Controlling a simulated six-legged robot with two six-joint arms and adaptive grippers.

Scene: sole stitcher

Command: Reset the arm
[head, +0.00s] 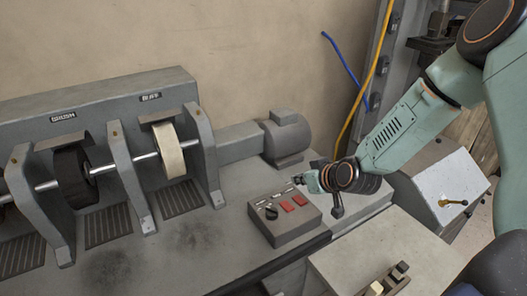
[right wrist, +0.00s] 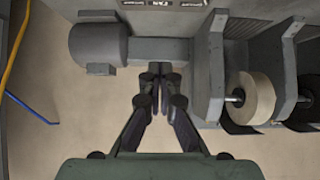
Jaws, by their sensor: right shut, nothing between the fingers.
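My right arm comes in from the right edge in the head view, green with dark joints. Its gripper (head: 301,180) is just above the back edge of the control box (head: 290,232); I cannot tell whether it touches the box. The box has red buttons and a black knob. In the right wrist view the fingers of this gripper (right wrist: 161,98) are together with nothing between them. The grey motor (head: 287,137) stands behind the gripper; it also shows in the right wrist view (right wrist: 98,45). My left gripper is not in view.
A grey machine holds a dark brush wheel (head: 73,172) and a pale buff wheel (head: 168,150) on a shaft at left. A yellow hose (head: 373,68) and a blue hose (head: 344,65) hang behind. A light box (head: 447,190) with a brass lever stands at right.

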